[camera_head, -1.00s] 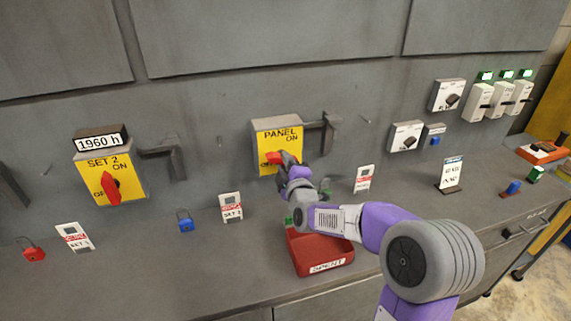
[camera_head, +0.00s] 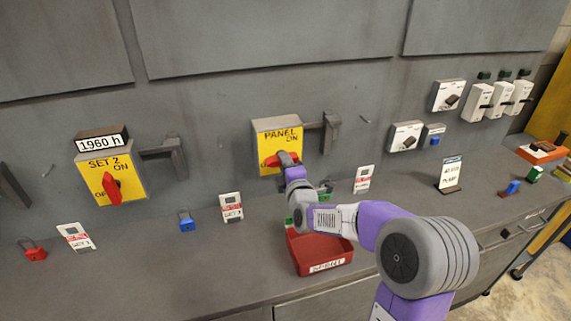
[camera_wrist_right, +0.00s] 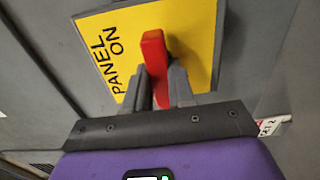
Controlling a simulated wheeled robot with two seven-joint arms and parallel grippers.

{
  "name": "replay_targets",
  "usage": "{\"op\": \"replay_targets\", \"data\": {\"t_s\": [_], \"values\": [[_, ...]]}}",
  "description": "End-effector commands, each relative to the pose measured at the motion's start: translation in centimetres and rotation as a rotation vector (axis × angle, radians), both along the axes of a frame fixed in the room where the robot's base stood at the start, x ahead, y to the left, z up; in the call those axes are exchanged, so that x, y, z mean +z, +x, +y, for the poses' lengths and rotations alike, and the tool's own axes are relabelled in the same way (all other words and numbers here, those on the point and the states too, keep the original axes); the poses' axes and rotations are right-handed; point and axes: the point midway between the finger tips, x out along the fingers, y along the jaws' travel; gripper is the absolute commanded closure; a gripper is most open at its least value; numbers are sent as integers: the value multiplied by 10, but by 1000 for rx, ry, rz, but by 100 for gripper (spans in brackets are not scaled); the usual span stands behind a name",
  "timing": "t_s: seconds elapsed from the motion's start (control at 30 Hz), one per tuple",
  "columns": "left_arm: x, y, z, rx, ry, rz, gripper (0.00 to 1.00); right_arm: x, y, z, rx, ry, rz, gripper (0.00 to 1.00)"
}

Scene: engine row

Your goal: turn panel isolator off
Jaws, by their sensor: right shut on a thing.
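The PANEL isolator is a yellow plate (camera_head: 277,131) on the grey wall, with a red handle (camera_head: 272,161). The handle lies roughly level across the plate, and my gripper partly hides it in the head view. My right gripper (camera_head: 288,165) is shut on the red handle. In the right wrist view the handle (camera_wrist_right: 153,50) sits between the two fingers (camera_wrist_right: 162,88), with PANEL ON turned sideways beside it. The OFF mark is mostly hidden. My left gripper is not in view.
A SET 2 isolator (camera_head: 128,166) with a red handle is at left. A red SPENT tray (camera_head: 323,267) stands below my right arm. Tags and padlocks, such as a blue one (camera_head: 186,222), stand along the bench. White switches (camera_head: 480,101) at right have dark lamps.

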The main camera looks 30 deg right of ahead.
Motion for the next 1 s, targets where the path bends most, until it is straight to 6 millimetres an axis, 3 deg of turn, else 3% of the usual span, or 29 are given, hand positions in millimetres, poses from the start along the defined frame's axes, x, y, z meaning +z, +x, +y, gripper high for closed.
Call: {"op": "replay_targets", "data": {"t_s": [0.17,0.2,0.37,0.7,1.0], "values": [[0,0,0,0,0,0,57,6,1,-1,-2,-7,-14,100],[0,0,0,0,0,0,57,6,1,-1,-2,-7,-14,75],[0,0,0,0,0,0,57,5,1,-1,-2,-5,-11,51],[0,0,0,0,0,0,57,2,-3,0,-1,-1,-5,51],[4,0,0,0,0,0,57,3,-44,10,0,0,-6,51]]}}
